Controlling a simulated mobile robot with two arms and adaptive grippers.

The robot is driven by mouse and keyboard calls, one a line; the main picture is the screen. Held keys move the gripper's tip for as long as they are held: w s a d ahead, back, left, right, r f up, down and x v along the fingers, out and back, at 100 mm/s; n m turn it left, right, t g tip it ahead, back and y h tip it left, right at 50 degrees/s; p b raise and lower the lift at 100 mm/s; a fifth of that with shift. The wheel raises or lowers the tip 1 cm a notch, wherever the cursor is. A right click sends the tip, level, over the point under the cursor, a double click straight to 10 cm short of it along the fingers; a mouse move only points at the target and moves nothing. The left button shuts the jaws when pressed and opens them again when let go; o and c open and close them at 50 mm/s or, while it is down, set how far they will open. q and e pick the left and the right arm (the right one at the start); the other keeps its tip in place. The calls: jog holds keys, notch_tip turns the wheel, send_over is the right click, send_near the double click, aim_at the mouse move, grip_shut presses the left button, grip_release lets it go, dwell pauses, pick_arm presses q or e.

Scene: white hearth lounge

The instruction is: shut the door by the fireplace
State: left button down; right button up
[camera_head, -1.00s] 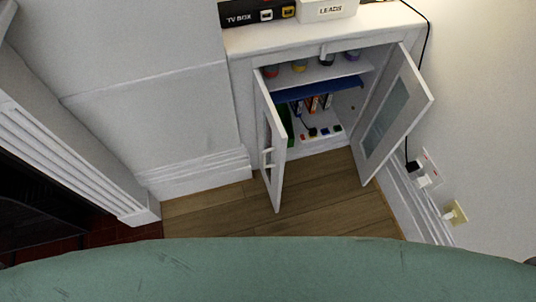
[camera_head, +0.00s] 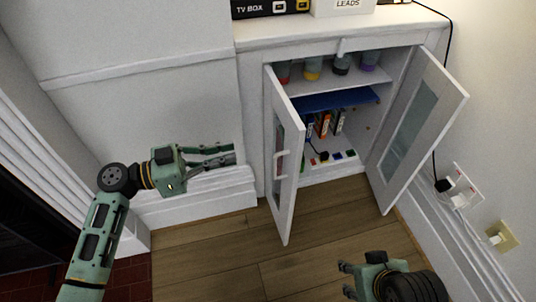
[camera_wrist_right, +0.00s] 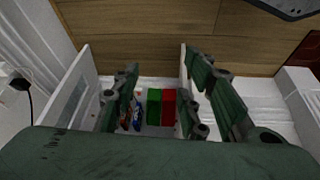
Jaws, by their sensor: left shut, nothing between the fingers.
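The white cabinet (camera_head: 255,125) has both doors open. Its left door (camera_head: 288,205), on the fireplace side, swings out toward me, with a pale handle on its outer face; it shows edge-on in the right wrist view (camera_wrist_right: 183,75). The right door (camera_head: 422,125), with a glass pane, is also open. My left gripper (camera_head: 235,154) is shut and empty, left of the left door and apart from it, near the wall. My right gripper (camera_head: 343,280) is low in front of the cabinet; its fingers are spread and empty in the right wrist view (camera_wrist_right: 165,88).
The dark fireplace (camera_head: 25,215) with red hearth tiles (camera_head: 130,278) is at the left. Several cups, a blue shelf item (camera_head: 335,98) and small boxes are inside the cabinet. A socket with plugs (camera_head: 466,186) is on the right wall. Wood floor (camera_head: 235,245) between is clear.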

aim_at(293, 141)
pick_arm(q)
jog(key=p+x, duration=0.1)
jog(key=x, duration=1.2)
jog(key=shift+w+d, duration=0.15)
jog(key=shift+d, duration=0.25)
pick_arm(e)
jog(key=shift+s+d+r+g, duration=0.1)
jog(key=shift+s+d+g, duration=0.1)
jog(key=shift+s, duration=0.25)
jog(key=shift+s+d+g, duration=0.1)
jog(key=shift+s+g, duration=0.1)
jog(key=shift+s, duration=0.2)
